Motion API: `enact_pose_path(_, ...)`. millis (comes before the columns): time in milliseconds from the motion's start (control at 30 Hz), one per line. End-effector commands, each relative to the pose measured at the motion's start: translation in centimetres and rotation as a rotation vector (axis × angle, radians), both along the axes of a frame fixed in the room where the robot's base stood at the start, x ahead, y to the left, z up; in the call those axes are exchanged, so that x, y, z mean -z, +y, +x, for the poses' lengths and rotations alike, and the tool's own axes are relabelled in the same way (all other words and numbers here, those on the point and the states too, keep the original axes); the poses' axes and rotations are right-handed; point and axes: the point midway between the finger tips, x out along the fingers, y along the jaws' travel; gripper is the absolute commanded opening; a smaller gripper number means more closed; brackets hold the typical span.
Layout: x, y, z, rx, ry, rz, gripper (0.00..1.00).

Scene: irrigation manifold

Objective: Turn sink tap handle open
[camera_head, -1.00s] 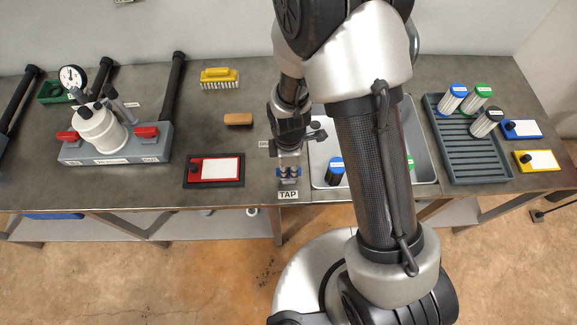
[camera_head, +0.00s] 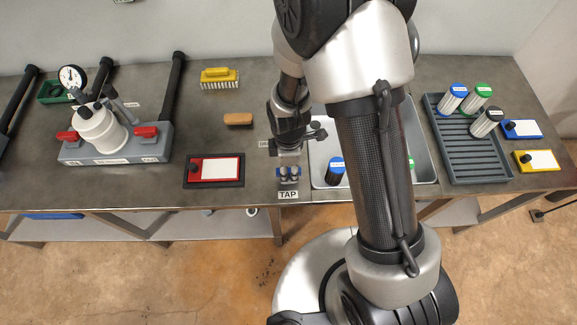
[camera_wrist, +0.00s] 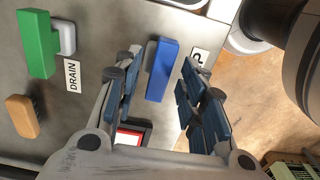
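The blue tap handle (camera_wrist: 161,70) shows in the wrist view as a straight bar on the grey bench, beside a partly hidden label (camera_wrist: 200,57) ending in P. My gripper (camera_wrist: 158,92) is open, with one finger to each side of the handle in that view. No contact between finger pads and handle is visible. In the head view my gripper (camera_head: 289,172) points down just behind the TAP label (camera_head: 288,195), and it largely hides the handle there. The green handle (camera_wrist: 38,42) with its DRAIN label (camera_wrist: 72,76) lies to the left in the wrist view.
The sink basin (camera_head: 430,150) is right of my gripper, partly behind my arm, with a blue-capped jar (camera_head: 335,170) inside. A red panel (camera_head: 214,170) and a wooden brush (camera_head: 238,119) lie left. A ribbed tray (camera_head: 470,160) with jars stands farther right.

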Motion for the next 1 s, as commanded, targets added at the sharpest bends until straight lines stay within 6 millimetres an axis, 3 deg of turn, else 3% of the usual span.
enact_pose_path(167,-2.7,0.0,0.2,0.000,-0.006,0.002,0.38)
enact_pose_path(400,-7.9,0.0,0.2,0.000,-0.006,0.002,0.38)
enact_pose_path(600,-10.8,0.0,0.1,0.000,-0.004,0.001,0.38)
enact_pose_path(1000,-11.7,0.0,0.0,0.000,0.000,0.000,0.38)
